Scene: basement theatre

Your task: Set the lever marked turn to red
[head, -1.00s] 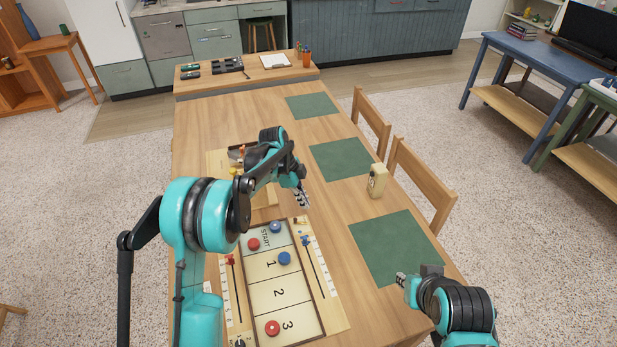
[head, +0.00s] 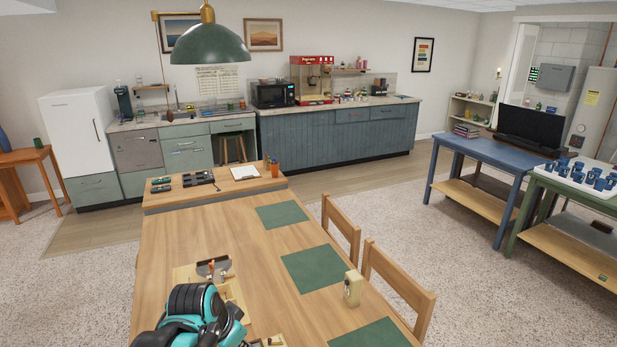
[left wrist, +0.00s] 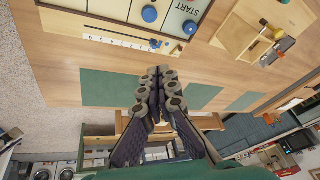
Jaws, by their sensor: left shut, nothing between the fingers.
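I cannot make out a lever with a readable "turn" mark. A wooden fixture (head: 213,268) with dark and orange parts stands on the table in the head view, partly behind my left arm. In the left wrist view a wooden fixture (left wrist: 236,32) with a grey piece and a small red-orange part is at upper right. My left gripper (left wrist: 160,80) is shut and empty in the left wrist view, with its fingertips apart from the fixture in the picture. Its fingers are hidden in the head view. My right gripper is not in view.
The game board (left wrist: 165,15) has blue pucks and a numbered side scale (left wrist: 115,42) with a blue slider. Green mats (head: 319,268) lie along the table's right side. A cream box (head: 352,288) stands near the chairs (head: 398,285). A pendant lamp (head: 210,42) hangs above.

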